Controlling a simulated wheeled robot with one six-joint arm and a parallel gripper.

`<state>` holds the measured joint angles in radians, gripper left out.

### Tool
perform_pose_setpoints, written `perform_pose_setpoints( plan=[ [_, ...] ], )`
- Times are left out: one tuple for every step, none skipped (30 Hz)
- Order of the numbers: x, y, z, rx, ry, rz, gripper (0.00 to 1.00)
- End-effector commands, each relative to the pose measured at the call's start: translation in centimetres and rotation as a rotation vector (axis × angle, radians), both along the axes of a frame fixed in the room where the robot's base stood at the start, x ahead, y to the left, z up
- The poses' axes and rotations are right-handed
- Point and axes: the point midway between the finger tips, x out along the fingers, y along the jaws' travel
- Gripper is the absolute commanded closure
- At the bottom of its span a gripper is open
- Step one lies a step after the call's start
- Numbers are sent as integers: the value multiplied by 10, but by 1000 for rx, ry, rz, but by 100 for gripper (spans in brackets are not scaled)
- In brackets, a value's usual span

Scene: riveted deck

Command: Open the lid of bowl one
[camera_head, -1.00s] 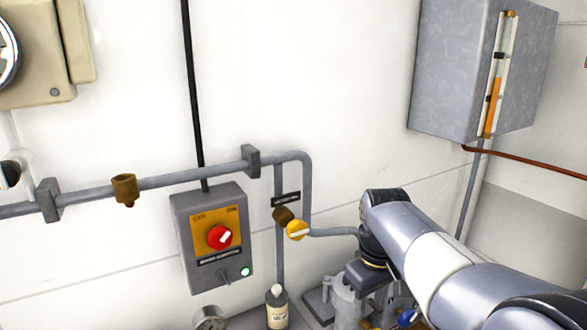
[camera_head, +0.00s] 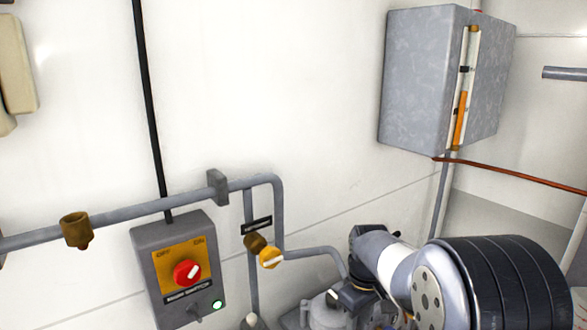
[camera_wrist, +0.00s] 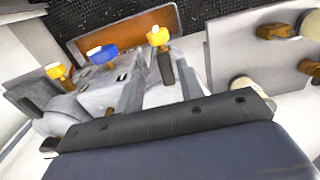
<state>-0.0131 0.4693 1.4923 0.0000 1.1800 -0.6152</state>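A grey metal unit (camera_wrist: 95,88) lies under my gripper in the wrist view. It carries a blue handle (camera_wrist: 101,54), a left yellow handle (camera_wrist: 56,71) and a right yellow handle (camera_wrist: 158,37). I cannot tell which part is bowl one or its lid. My gripper (camera_wrist: 161,84) shows two grey fingers spread apart with nothing clearly held between them. Part of the grey unit (camera_head: 322,311) shows at the bottom of the head view. My arm hides much of it, and the fingers are not clear there.
A grey switch box (camera_head: 183,268) with a red knob hangs on the wall. A grey pipe (camera_head: 140,210) runs beside it, with a yellow knob (camera_head: 270,258). A large grey cabinet (camera_head: 420,80) hangs at upper right. Pale round parts (camera_wrist: 245,86) lie right in the wrist view.

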Motion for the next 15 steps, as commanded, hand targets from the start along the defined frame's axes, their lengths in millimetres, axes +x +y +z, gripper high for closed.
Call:
perform_pose_setpoints(
  plan=[
    [-3,2,-5,0,2,-16,64],
    [-5,4,-6,0,0,-35,64],
    [-8,5,-7,0,0,-57,64],
    [-9,6,-8,0,0,-70,64],
    [-10,7,-7,1,-1,-83,64],
    [-12,9,-7,0,-1,-98,64],
    [-13,10,-7,1,-1,-108,64],
    [-14,10,-7,0,0,-116,64],
    [-15,11,-7,0,0,-126,64],
    [-15,12,-7,0,0,-131,64],
    [-16,12,-7,0,0,-135,64],
    [-16,12,-7,0,0,-139,64],
    [-17,13,-7,0,0,-141,64],
    [-17,13,-7,0,0,-143,64],
    [-17,13,-7,0,0,-144,64]
  ],
)
